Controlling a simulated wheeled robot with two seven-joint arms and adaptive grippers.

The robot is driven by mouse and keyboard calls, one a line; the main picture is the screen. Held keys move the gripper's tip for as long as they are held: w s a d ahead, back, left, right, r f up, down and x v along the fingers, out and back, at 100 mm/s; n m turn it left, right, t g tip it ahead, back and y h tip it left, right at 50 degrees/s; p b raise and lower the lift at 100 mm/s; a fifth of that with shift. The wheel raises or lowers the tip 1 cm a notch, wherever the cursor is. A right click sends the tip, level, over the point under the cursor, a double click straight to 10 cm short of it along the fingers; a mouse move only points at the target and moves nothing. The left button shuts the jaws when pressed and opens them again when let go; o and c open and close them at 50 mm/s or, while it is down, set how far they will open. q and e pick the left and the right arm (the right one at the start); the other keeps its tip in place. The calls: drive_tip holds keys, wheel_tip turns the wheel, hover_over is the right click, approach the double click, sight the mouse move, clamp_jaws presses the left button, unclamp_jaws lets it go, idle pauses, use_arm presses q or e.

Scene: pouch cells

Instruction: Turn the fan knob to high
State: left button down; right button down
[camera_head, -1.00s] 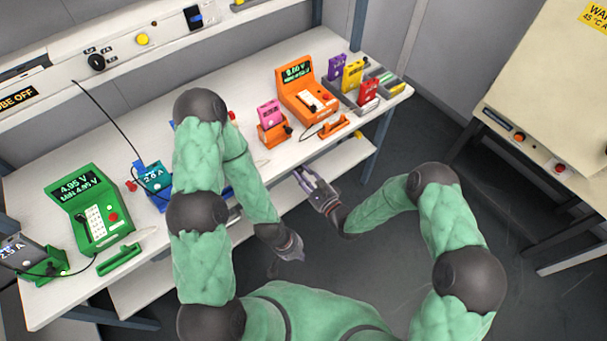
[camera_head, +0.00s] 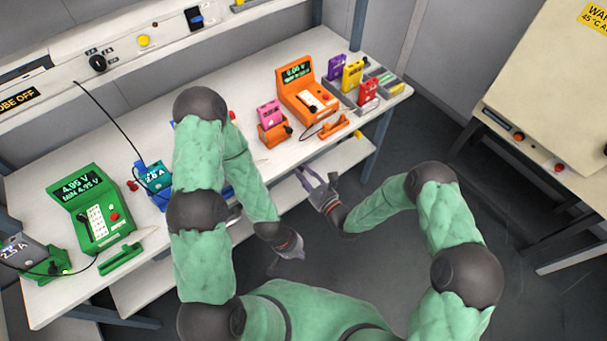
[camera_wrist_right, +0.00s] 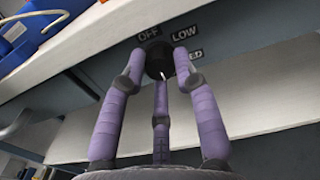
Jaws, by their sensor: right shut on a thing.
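The fan knob (camera_wrist_right: 158,58) is a dark round knob under the table's front edge, seen in the right wrist view. A small white mark shows on its lower part. The labels OFF (camera_wrist_right: 149,34) and LOW (camera_wrist_right: 185,33) are beside it; another, ending in "ED" (camera_wrist_right: 196,55), is partly hidden by a finger. No HIGH label shows. My right gripper (camera_wrist_right: 160,62) has its three purple fingers around the knob, shut on it. In the head view my right gripper (camera_head: 318,178) is at the table's front edge; the knob is hidden there. My left gripper (camera_head: 284,260) is open, empty and lower.
The white table (camera_head: 225,170) holds a green tester (camera_head: 92,210), an orange tester (camera_head: 305,92) and colored pouch-cell holders. A lower shelf (camera_head: 290,195) runs beneath. A beige cabinet (camera_head: 550,90) stands at right. Open floor (camera_head: 400,265) lies in front.

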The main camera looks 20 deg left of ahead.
idle(0.3)
drive_tip(key=c, duration=1.2)
unclamp_jaws()
drive_tip(key=shift+d, duration=0.1)
drive_tip(key=v, duration=1.2)
drive_tip(key=shift+f, duration=0.1)
